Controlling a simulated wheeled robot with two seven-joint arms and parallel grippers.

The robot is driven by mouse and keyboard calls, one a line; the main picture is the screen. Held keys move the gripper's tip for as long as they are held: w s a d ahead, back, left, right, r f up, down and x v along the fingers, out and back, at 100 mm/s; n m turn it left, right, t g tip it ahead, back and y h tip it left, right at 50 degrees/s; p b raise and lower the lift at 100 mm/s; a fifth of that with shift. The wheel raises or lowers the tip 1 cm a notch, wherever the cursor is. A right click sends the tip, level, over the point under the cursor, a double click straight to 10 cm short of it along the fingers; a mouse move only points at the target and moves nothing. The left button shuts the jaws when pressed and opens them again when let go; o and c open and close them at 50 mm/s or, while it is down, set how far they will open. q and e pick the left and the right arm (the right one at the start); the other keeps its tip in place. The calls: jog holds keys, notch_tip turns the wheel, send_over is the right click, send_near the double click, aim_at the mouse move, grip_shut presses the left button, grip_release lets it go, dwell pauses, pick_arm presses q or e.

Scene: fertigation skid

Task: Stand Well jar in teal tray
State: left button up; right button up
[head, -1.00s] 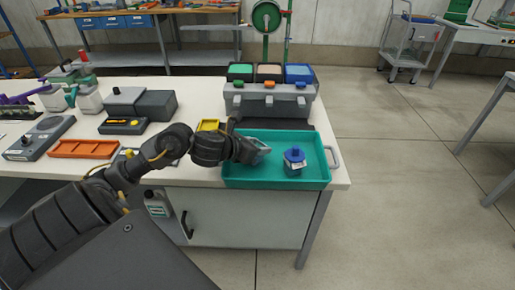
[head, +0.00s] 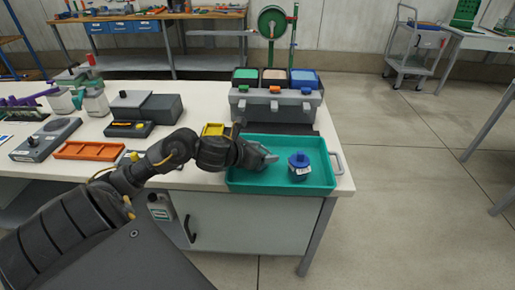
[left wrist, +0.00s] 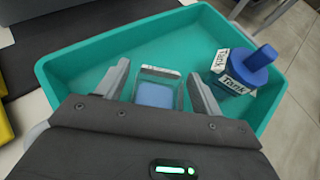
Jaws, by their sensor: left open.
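The teal tray (head: 285,189) lies at the right end of the workbench; it also fills much of the left wrist view (left wrist: 85,57). My left gripper (left wrist: 159,70) reaches over the tray's left part with its fingers apart. Between the fingers is a clear, square-sided jar (left wrist: 158,92) with blue inside, which looks upright in the tray. A gap shows on each side of it, and its label is too small to read. In the head view the left gripper (head: 266,155) mostly hides this jar. My right gripper is not in view.
A blue-capped jar labelled "Tank" (left wrist: 238,72) stands in the tray's right part, also in the head view (head: 299,167). A grey case with coloured bins (head: 275,102) stands behind the tray. An orange tray (head: 92,150) and grey devices lie to the left.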

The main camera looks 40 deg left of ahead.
pick_arm(q)
jog(key=shift+f, duration=0.1)
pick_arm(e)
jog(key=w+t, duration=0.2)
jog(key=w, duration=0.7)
pick_arm(q)
jog(key=shift+d, duration=0.15)
jog(key=v, duration=0.6)
jog(key=shift+s+p, duration=0.25)
jog(key=shift+p, duration=0.15)
jog(key=shift+s+r+p, duration=0.35)
jog(key=shift+s+r, duration=0.5)
jog(key=shift+s, duration=0.1)
jog(key=shift+p+v, duration=1.45)
jog(key=shift+p, duration=0.8)
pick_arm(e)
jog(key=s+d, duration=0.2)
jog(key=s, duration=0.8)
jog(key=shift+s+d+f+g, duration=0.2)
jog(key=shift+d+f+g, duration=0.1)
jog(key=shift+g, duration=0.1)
